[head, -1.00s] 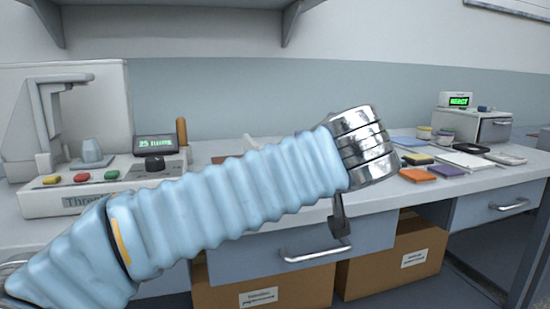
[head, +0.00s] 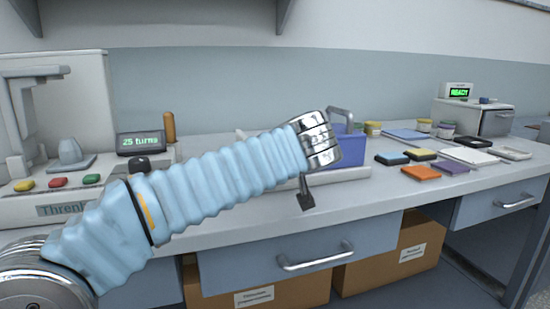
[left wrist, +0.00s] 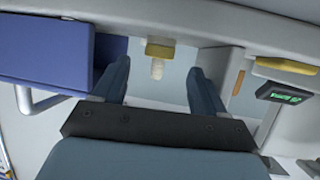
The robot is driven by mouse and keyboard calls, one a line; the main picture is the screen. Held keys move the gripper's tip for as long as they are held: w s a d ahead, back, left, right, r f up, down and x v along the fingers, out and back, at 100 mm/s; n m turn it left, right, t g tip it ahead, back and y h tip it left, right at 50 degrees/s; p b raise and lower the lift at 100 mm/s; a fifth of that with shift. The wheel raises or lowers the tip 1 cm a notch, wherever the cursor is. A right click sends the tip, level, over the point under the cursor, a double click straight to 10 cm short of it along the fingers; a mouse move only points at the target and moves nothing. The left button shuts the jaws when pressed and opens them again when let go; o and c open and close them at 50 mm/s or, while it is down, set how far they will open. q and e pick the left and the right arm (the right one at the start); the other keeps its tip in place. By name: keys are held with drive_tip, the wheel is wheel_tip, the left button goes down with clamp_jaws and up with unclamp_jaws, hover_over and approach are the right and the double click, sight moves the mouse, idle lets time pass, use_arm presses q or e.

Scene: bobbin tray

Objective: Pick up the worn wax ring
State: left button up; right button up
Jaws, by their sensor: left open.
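My left arm in its pale blue sleeve reaches across the bench in the head view; one dark finger of the left gripper (head: 307,192) shows below the metal wrist. In the left wrist view the left gripper (left wrist: 158,88) is open, its two dark blue fingers well apart. Between and beyond the fingertips is a small tan piece with a pale ribbed stem (left wrist: 157,68), apart from both fingers. I cannot tell for certain whether this is the worn wax ring or its holder. In the head view that spot is hidden behind my arm. My right gripper is not in view.
A blue bin (head: 350,150) with a grey handle stands just beyond my wrist, on or by a pale tray (head: 352,176). It also shows at left in the left wrist view (left wrist: 45,50). The winding machine (head: 80,195) is at left. Coloured pads (head: 421,172) lie at right.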

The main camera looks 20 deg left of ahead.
use_arm(q)
drive_tip(key=x, duration=0.3)
drive_tip(key=shift+w+f, duration=0.15)
drive_tip(key=shift+w, duration=0.1)
drive_tip(key=shift+c, duration=0.5)
drive_tip(key=c, duration=1)
